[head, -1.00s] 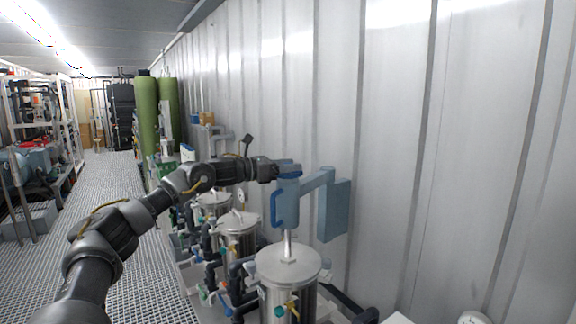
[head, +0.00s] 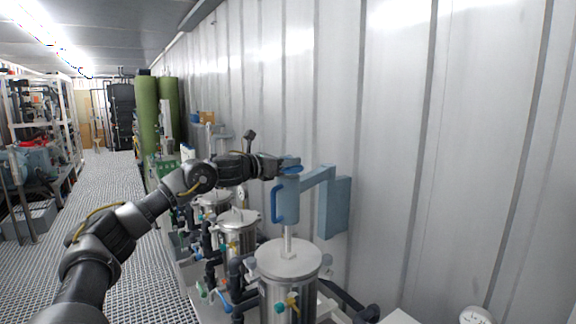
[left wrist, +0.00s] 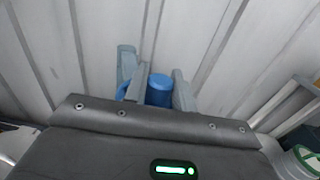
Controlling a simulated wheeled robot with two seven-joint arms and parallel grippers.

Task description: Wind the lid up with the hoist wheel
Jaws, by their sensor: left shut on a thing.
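The light-blue hoist (head: 287,202) hangs from an arm on the white wall, with a blue side handle (head: 273,204). The blue hoist wheel (head: 291,167) lies on its top, partly hidden by my gripper. My left gripper (head: 287,165) reaches it from the left at the top of the hoist. In the left wrist view, its fingers (left wrist: 160,90) are shut on the wheel's blue knob (left wrist: 159,91). Below, a rod runs from the hoist to the round steel lid (head: 275,262) on the nearest vessel (head: 272,300). I see no clear gap under the lid. My right gripper is out of view.
Two more steel vessels (head: 237,220) stand in line behind the nearest one, among dark pipes and coloured valves. The ribbed wall is close behind the hoist. A grated aisle (head: 110,200) lies open on the left, with a rack (head: 40,120) beyond.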

